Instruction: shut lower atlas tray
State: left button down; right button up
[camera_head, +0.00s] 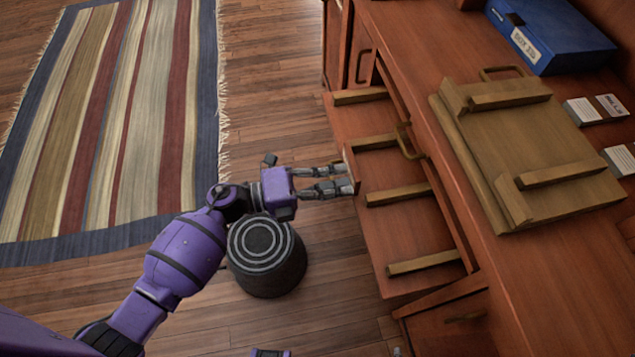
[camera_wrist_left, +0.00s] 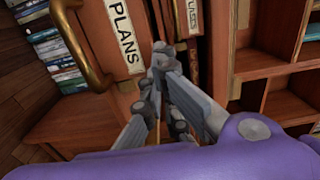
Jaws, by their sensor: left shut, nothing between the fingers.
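A wooden tray (camera_head: 410,235) with several raised slats stands pulled out from the desk, low on its left side in the head view. I take it for the lower atlas tray. My left gripper (camera_head: 352,180) is shut and empty, with its fingertips at the tray's outer edge; I cannot tell whether they touch. In the left wrist view the shut fingers (camera_wrist_left: 160,62) point between a panel labelled "PLANS" (camera_wrist_left: 124,38) and a partly hidden label ending in "LASES" (camera_wrist_left: 188,18).
The desk top (camera_head: 450,115) carries a slatted wooden board (camera_head: 530,150), a blue box (camera_head: 550,35) and cards. A round dark stool (camera_head: 267,258) stands under my left forearm. A striped rug (camera_head: 120,110) lies left. A brass handle (camera_wrist_left: 85,55) and books show in the wrist view.

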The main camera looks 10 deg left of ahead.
pick_arm(q)
jog(key=shift+w+d, duration=0.15)
jog(key=shift+d, duration=0.25)
jog(key=shift+d, duration=0.1)
send_over(387, 188)
dwell(0.4)
